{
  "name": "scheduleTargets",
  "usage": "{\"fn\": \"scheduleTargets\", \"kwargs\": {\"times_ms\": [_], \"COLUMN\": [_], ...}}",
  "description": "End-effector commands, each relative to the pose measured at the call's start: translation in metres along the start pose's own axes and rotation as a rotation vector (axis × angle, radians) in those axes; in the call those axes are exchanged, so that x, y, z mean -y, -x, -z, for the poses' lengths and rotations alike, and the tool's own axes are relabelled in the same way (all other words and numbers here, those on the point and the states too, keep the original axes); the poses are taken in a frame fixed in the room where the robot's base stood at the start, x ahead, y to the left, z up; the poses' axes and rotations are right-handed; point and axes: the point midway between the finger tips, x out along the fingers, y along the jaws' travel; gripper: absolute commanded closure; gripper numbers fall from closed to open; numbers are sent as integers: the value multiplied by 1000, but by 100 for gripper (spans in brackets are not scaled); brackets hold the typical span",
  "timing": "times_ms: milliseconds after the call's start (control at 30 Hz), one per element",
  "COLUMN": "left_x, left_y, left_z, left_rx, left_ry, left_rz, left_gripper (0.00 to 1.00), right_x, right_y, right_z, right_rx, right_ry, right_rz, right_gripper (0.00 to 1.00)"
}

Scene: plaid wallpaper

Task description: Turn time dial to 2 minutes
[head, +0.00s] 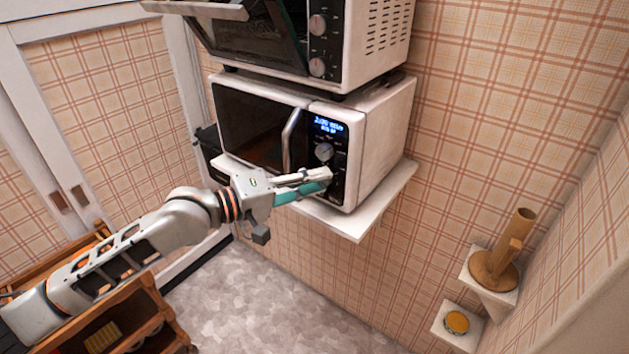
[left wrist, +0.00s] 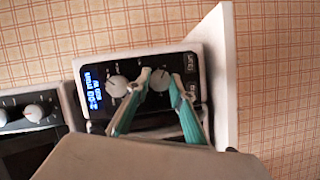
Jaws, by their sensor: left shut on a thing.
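The white microwave (head: 375,135) has a black control panel with a lit blue display (head: 328,125); its top line appears to read 2:00 min, the line below is too small to read. An upper dial (head: 324,152) sits under the display and is free. My left gripper (head: 326,178) is at the panel below it. In the left wrist view its teal fingers (left wrist: 159,76) stand on both sides of the lower dial (left wrist: 160,81), shut on it. That dial is hidden behind the fingers in the head view. I cannot tell from labels which dial sets time. My right gripper is not in view.
The microwave stands on a white wall shelf (head: 366,210). A toaster oven (head: 360,45) with its door open sits on top. The microwave handle (head: 292,140) stands out left of the panel. Small shelves with a wooden holder (head: 494,268) are at right. A wooden cart (head: 120,315) is lower left.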

Motion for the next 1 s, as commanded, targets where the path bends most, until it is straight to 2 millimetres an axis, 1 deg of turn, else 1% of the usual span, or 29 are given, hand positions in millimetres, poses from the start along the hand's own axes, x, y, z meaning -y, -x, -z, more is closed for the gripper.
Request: {"fn": "scheduleTargets", "kwargs": {"times_ms": [367,400,433,467,700,833,933,1000], "left_x": [0,0,0,0,0,0,1,2], "left_y": [0,0,0,0,0,2,9,19], "left_z": [-1,-1,-1,-1,-1,0,0,0], "left_rx": [2,2,2,2,1,1,0,0], "left_ry": [-3,-3,-3,-3,-3,-3,-3,-4], "left_rz": [2,2,2,2,2,2,3,4], "left_gripper": [99,73,65,61,61,61,61,61], "right_x": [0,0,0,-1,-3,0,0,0], "right_y": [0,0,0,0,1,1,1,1], "right_z": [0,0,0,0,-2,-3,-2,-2], "right_rx": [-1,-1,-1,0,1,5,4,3], "right_ry": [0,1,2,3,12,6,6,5], "right_rz": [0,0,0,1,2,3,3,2], "right_gripper": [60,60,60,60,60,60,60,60]}}
